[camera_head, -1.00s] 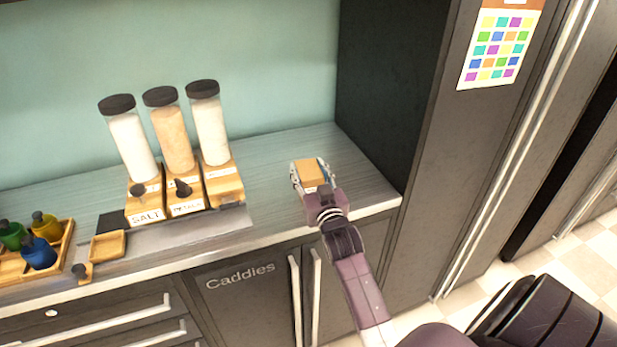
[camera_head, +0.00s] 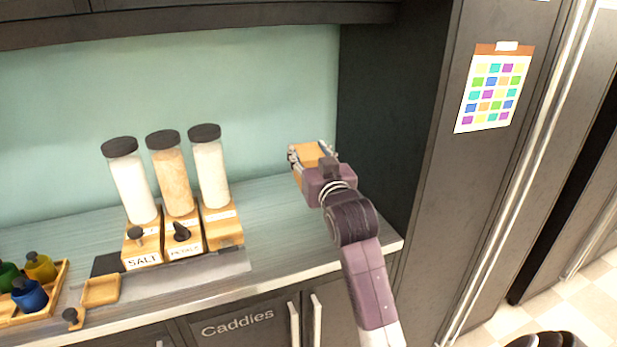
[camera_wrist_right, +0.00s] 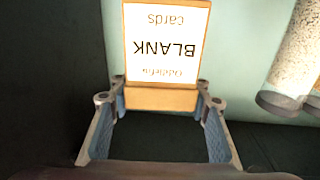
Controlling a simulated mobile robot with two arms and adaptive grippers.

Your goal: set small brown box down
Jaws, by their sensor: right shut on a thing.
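The small brown box (camera_head: 309,154) is between the fingers of my right gripper (camera_head: 312,157), which is shut on it. In the head view the box appears raised above the counter (camera_head: 270,209), in front of the teal wall. In the right wrist view the box (camera_wrist_right: 165,97) sits between the two fingertips (camera_wrist_right: 160,100). Its white label, reading "BLANK" and "cards", appears upside down there. My right arm covers part of the counter below the box. My left gripper is not in view.
Three jar dispensers (camera_head: 170,195) stand on the counter left of my right gripper. A small wooden tray (camera_head: 101,291) and a caddy of coloured bottles (camera_head: 38,296) are further left. A dark cabinet side (camera_head: 390,110) bounds the counter on the right. An upper cabinet (camera_head: 200,20) hangs above.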

